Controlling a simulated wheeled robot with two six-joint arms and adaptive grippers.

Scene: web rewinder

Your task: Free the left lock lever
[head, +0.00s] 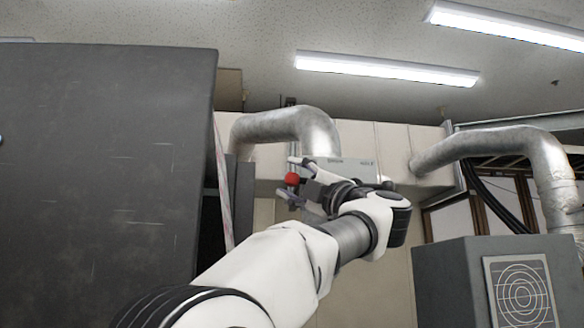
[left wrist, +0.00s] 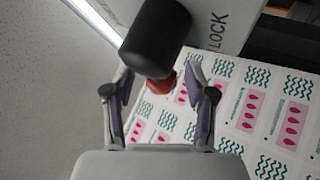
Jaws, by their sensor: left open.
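The lock lever shows in the left wrist view as a thick black grip (left wrist: 156,38) with a red part (left wrist: 163,84) at its lower end. A light panel (left wrist: 220,25) beside it carries the word LOCK. In the head view a red knob (head: 291,179) shows at the fingers of my left gripper (head: 300,182). In the left wrist view my left gripper (left wrist: 158,85) is open, one finger on each side of the red part. Whether a finger touches it I cannot tell. My right gripper is not in view.
A printed web (left wrist: 245,115) with pink and teal patterns lies behind the fingers. A large dark panel (head: 100,160) fills the left of the head view. Silver ducts (head: 285,125) run behind the gripper. A grey cabinet (head: 450,285) stands at the right.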

